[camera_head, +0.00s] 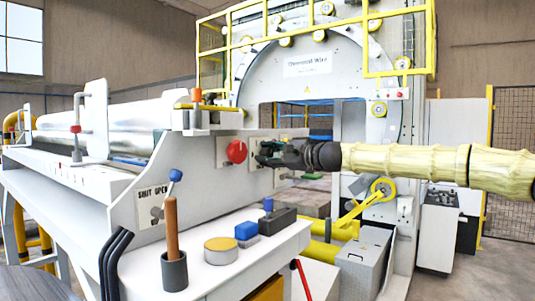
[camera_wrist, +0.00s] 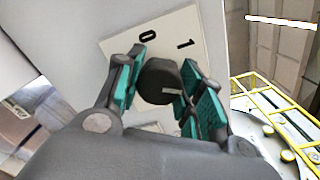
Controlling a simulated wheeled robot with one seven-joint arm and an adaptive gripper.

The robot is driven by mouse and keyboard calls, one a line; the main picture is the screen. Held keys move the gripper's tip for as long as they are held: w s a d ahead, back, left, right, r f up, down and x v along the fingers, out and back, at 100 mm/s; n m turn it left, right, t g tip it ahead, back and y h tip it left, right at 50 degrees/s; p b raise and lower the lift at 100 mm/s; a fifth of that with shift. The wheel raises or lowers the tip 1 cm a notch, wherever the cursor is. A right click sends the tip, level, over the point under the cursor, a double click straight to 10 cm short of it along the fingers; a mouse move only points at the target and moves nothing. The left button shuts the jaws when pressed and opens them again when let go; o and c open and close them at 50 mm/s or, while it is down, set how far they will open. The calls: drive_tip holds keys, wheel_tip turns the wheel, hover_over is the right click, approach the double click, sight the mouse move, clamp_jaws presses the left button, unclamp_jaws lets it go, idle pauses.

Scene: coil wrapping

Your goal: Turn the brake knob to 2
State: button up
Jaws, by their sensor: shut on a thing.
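The brake knob (camera_wrist: 158,78) is a dark round knob on a white plate (camera_wrist: 120,47) in the wrist view. The plate shows the marks 0 and 1; a 2 is not visible, and part of the plate is hidden by my fingers. The knob's pale pointer line lies roughly level in the picture, towards the right finger. My gripper (camera_wrist: 158,84) is shut on the knob, with one teal-padded finger on each side. In the head view my gripper (camera_head: 268,153) is at the machine's side panel and hides the knob.
A red knob (camera_head: 236,151) sits just left of my gripper on the panel. Below are a blue-balled lever (camera_head: 175,176) by a SHUT OPEN plate, a wooden-handled tool in a cup (camera_head: 174,271), a yellow-topped roll (camera_head: 221,251) and a blue block (camera_head: 246,230) on the white ledge.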

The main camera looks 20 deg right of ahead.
drive_tip(key=shift+d, duration=0.1)
idle(0.5)
drive_tip(key=o, duration=1)
drive_tip(key=shift+d, duration=0.1)
drive_tip(key=shift+o, duration=0.2)
drive_tip(key=v, duration=1.2)
drive_tip(key=shift+f, duration=0.15)
